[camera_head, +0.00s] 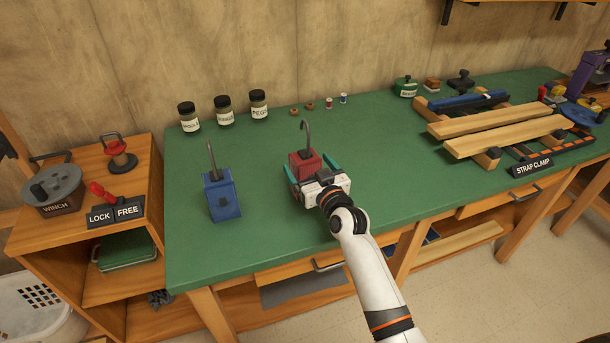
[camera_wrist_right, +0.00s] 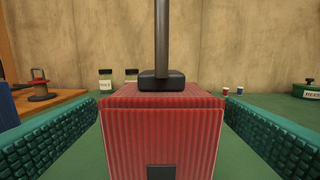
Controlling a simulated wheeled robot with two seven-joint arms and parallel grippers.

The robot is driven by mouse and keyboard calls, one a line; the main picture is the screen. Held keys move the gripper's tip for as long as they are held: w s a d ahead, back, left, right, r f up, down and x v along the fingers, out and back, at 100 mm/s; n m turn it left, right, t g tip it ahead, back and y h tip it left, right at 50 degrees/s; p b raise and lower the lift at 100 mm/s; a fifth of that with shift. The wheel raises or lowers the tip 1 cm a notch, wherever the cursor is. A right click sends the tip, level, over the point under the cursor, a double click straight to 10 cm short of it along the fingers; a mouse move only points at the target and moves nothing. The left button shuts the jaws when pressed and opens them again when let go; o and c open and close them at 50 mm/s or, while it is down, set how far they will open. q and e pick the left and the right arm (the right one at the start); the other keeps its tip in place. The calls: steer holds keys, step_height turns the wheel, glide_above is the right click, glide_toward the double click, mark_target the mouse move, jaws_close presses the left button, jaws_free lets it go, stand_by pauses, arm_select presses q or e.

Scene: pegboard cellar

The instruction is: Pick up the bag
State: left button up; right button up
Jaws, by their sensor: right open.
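No plain bag shows in either view. A red ribbed block (camera_head: 304,160) with a tall grey hooked rod on top stands upright on the green bench. In the right wrist view the red block (camera_wrist_right: 162,130) fills the middle, with a dark square on its front. My right gripper (camera_head: 311,169) is open, with its teal fingers to the left and right of the red block and nothing gripped. The right wrist view shows both fingers (camera_wrist_right: 163,132) spread wide. A blue block (camera_head: 222,196) with a similar rod stands to the left. My left gripper is out of view.
Three labelled jars (camera_head: 224,111) stand at the back of the bench (camera_head: 390,170). Wooden planks (camera_head: 505,135) and a strap clamp lie to the right. A wooden shelf unit (camera_head: 150,190) with a winch (camera_head: 55,188) stands at the left. The bench between the blocks is clear.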

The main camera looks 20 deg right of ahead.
mark_target(302, 158)
steer(key=w, duration=0.4)
steer(key=shift+w+a+f, duration=0.2)
steer(key=shift+w+a, duration=0.1)
steer(key=c, duration=1.2)
